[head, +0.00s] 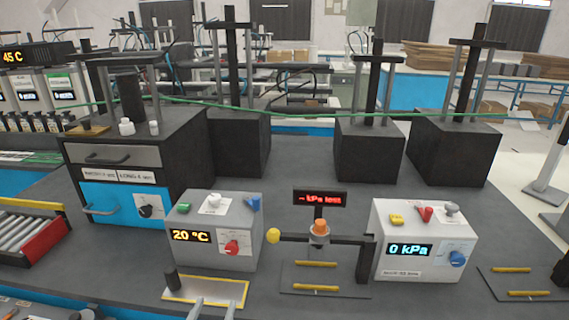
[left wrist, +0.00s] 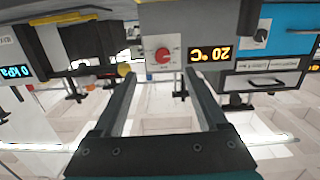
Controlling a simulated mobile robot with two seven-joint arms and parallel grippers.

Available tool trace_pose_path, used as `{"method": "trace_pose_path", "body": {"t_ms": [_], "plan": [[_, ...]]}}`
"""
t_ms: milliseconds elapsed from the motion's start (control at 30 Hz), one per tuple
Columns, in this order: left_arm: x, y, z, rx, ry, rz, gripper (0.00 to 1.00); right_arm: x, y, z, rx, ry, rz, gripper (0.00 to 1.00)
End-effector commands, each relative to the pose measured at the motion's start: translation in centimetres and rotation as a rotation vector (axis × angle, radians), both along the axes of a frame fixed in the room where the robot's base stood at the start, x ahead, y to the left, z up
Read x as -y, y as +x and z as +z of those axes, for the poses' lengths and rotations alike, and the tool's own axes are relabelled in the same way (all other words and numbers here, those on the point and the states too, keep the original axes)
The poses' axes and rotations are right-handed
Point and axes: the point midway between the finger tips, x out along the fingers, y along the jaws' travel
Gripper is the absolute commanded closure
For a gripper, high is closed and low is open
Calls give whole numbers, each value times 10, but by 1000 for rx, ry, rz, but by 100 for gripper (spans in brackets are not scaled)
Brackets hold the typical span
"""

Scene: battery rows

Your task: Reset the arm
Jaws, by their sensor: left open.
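My left gripper (head: 214,303) shows at the bottom edge of the head view as two pale fingers held apart, in front of a yellow-edged plate (head: 232,288). In the left wrist view the same gripper (left wrist: 160,76) is open, with nothing between its dark fingers. That view is upside down. The grey 20 °C box (head: 213,230) stands beyond the fingers, with its red knob (head: 232,247) on the front; the box also shows in the left wrist view (left wrist: 150,20). My right gripper is in neither view.
A 0 kPa box (head: 420,245) stands to the right. Between the boxes is a dark stand with a yellow-ended bar (head: 300,238). A blue-drawer cabinet (head: 110,205) and black blocks (head: 455,150) with posts stand behind. A roller tray (head: 25,232) is at the left.

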Motion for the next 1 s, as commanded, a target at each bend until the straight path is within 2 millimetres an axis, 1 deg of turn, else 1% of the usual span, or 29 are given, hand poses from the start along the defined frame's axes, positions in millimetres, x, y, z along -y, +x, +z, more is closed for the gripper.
{"method": "trace_pose_path", "body": {"t_ms": [167,367,567,700,800,1000], "plan": [[7,-15,-13,-193,24,-27,25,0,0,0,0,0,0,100],[13,-47,-27,-440,56,-53,25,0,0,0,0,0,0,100],[17,-93,-33,-686,90,-75,25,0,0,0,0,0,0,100],[16,-130,-32,-850,114,-84,25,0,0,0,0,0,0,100],[15,-153,-30,-940,128,-88,25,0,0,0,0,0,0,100],[13,-191,-23,-1084,150,-94,25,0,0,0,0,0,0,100]]}}
